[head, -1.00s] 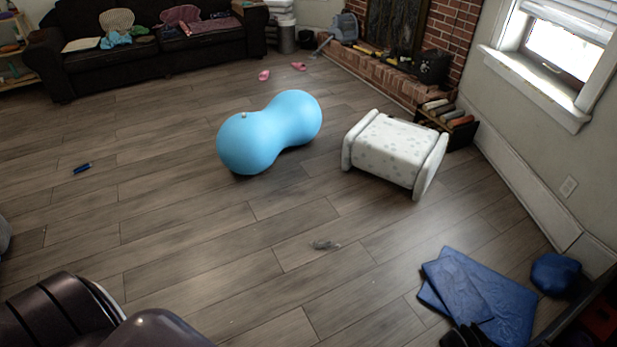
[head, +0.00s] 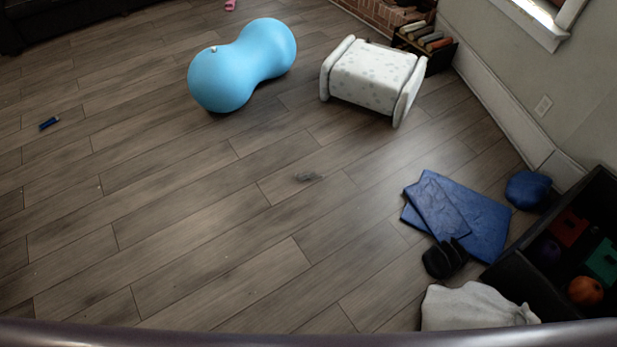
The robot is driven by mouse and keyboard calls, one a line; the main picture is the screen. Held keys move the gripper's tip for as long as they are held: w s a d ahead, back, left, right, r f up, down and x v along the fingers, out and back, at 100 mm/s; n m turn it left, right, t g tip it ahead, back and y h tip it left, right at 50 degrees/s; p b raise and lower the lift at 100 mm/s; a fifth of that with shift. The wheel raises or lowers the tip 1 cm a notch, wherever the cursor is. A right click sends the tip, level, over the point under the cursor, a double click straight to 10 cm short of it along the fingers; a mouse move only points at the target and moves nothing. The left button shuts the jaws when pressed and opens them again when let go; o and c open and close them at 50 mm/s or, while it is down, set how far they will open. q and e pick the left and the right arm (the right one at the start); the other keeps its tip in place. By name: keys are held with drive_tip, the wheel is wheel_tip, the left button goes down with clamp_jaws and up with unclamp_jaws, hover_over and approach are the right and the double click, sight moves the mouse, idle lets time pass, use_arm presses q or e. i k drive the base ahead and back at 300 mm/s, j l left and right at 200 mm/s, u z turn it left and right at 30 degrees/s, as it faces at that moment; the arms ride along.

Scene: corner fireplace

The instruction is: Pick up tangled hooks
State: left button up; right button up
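A small grey, partly see-through cluster (head: 308,177) lies on the wood floor near the middle of the head view. It may be the tangled hooks, but it is too small and blurred to make out single hooks. Nothing touches it. Neither of my grippers is in view.
A blue peanut-shaped ball (head: 243,65) and a white spotted padded bench (head: 372,77) stand beyond it. Blue folded mats (head: 470,215), black straps (head: 443,258), a white cloth (head: 475,308) and a dark crate (head: 520,272) are at right. The left floor is mostly clear.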

sight(310, 175)
drive_tip(key=i+l+u, duration=0.3)
drive_tip(key=i, duration=0.25)
drive_tip(key=i+l+u, duration=0.25)
drive_tip(key=i, duration=0.3)
drive_tip(key=l, duration=0.1)
